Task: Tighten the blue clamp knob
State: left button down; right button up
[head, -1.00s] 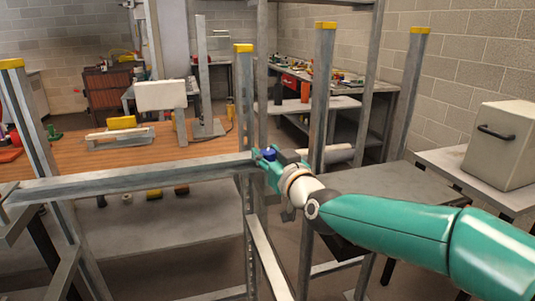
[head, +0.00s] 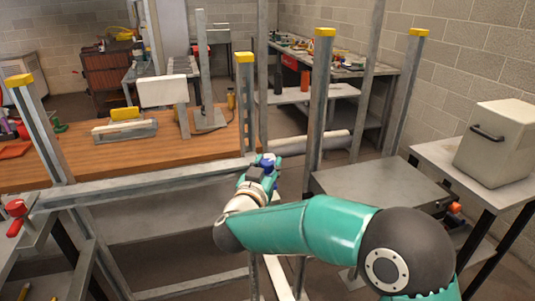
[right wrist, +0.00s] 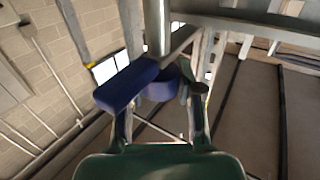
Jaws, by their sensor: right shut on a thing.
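The blue clamp knob (head: 267,162) is at the steel post, near the right end of the horizontal steel rail (head: 150,183). In the right wrist view the knob (right wrist: 127,86) shows as a blue bar with a rounded blue part, below a metal rod. My right gripper (head: 264,170) is at the knob in the head view and partly hides it. In the right wrist view my right gripper (right wrist: 160,100) has its fingers on either side of the blue part and is shut on it. My left gripper is not in view.
Yellow-capped steel posts (head: 319,95) stand close around my right arm. A wooden bench (head: 180,150) is behind the rail. A grey table (head: 375,190) and a white box with a black handle (head: 495,143) are at the right.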

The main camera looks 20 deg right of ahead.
jog(key=shift+r+m+g+h+p, duration=0.1)
jog(key=shift+m+g+h+p, duration=1.65)
jog(key=shift+m+g+h, duration=0.6)
jog(key=shift+h, duration=0.25)
jog(key=o, duration=1.2)
jog(key=v, duration=1.2)
